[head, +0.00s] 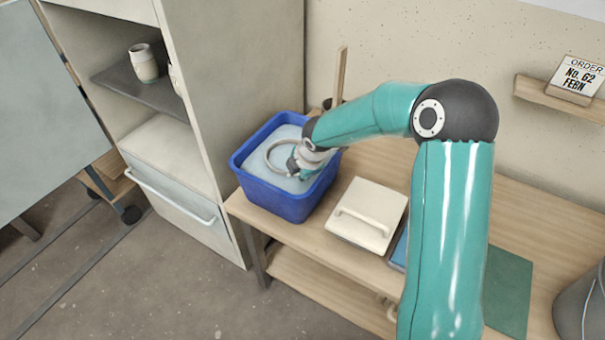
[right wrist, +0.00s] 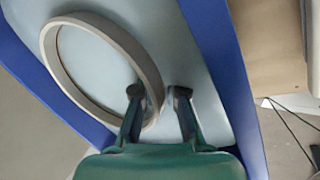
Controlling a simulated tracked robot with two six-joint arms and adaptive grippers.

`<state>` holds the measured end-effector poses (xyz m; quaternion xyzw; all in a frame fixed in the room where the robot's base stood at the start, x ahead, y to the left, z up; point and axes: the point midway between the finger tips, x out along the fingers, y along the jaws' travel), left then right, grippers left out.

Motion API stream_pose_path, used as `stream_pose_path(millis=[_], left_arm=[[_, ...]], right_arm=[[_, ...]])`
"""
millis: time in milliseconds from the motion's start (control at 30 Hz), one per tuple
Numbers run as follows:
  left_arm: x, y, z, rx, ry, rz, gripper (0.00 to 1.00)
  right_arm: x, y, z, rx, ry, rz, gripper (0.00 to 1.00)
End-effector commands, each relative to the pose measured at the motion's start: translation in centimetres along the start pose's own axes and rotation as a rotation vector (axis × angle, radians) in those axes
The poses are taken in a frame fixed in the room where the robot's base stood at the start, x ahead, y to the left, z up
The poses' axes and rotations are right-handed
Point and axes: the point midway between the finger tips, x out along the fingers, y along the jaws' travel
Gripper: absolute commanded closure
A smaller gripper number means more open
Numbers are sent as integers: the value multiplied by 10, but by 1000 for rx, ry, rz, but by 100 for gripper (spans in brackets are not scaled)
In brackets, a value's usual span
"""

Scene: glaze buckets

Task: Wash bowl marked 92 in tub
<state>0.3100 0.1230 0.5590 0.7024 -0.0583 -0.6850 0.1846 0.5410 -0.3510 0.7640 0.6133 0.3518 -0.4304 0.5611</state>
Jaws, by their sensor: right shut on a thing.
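The blue tub (head: 285,206) stands on the left end of the wooden bench, filled with pale water. A grey-beige bowl (head: 267,156) sits in it, seen mostly as a round rim at the water surface. In the right wrist view the bowl (right wrist: 125,42) shows as a tilted ring inside the blue tub wall (right wrist: 214,50). No number on it can be read. My right gripper (head: 298,167) reaches into the tub and is shut on the bowl's rim, with one fingertip on each side of the wall (right wrist: 157,94). My left gripper is in neither view.
A cream lidded box (head: 366,215) with a handle is right of the tub. A cabinet (head: 245,80) with a cup (head: 144,64) on its shelf stands left. A green mat (head: 508,290) and grey bucket (head: 582,305) are at right.

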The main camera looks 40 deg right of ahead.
Motion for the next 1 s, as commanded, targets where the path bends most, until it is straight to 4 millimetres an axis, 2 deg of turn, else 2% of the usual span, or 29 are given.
stream_pose_path(millis=[267,700,1000], left_arm=[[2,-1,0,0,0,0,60],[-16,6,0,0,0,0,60],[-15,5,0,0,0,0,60]], right_arm=[[-1,1,-4,1,-1,3,100],[-2,4,17,2,-1,2,100],[1,3,19,0,0,4,100]])
